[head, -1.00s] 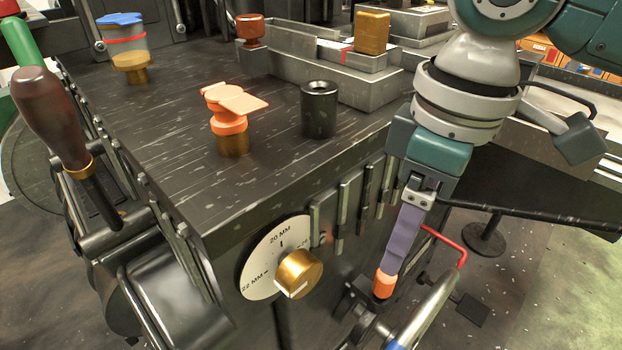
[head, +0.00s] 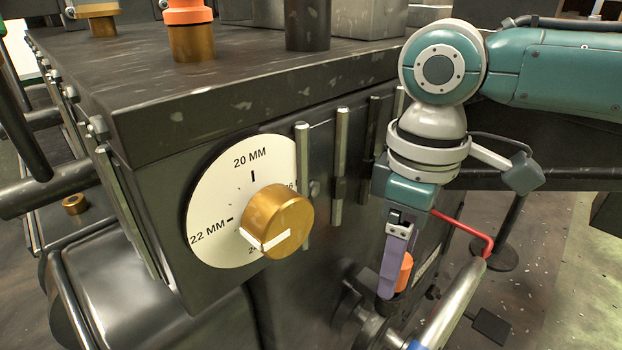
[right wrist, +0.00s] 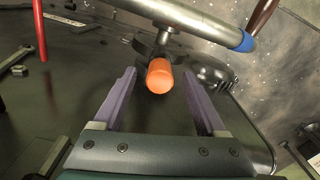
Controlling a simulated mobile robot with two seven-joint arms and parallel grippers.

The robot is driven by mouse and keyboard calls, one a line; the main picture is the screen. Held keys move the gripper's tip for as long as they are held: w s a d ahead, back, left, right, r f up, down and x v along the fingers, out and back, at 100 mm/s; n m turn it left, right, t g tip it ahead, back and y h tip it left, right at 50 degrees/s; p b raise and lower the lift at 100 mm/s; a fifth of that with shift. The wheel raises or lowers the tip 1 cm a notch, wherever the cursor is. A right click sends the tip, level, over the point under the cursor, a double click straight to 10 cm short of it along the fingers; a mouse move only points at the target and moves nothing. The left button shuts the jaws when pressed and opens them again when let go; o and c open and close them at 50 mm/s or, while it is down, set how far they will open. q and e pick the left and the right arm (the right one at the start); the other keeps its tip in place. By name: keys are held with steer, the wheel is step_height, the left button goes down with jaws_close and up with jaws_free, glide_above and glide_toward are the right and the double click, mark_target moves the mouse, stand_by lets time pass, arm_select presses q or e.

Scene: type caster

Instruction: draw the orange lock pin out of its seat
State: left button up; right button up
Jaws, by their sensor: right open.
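The orange lock pin (head: 405,270) shows beside my right gripper in the head view, with its lower end in a dark seat (head: 398,302) on the machine's side. In the right wrist view the orange pin's round end (right wrist: 160,76) lies between the purple fingers, near their tips. My right gripper (head: 388,285) points down, and one purple finger partly covers the pin in the head view. In the wrist view my right gripper (right wrist: 158,88) is open, with a gap on both sides of the pin. My left gripper is not in view.
A metal lever (head: 452,305) with a blue band and a red bent rod (head: 468,232) stand close to the right gripper. A brass knob (head: 277,222) on a white dial (head: 215,215) is to the left. Upright bars (head: 338,167) line the machine's side.

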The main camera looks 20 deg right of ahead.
steer(key=shift+f, duration=0.55)
jaws_close()
stand_by(0.8)
stand_by(1.2)
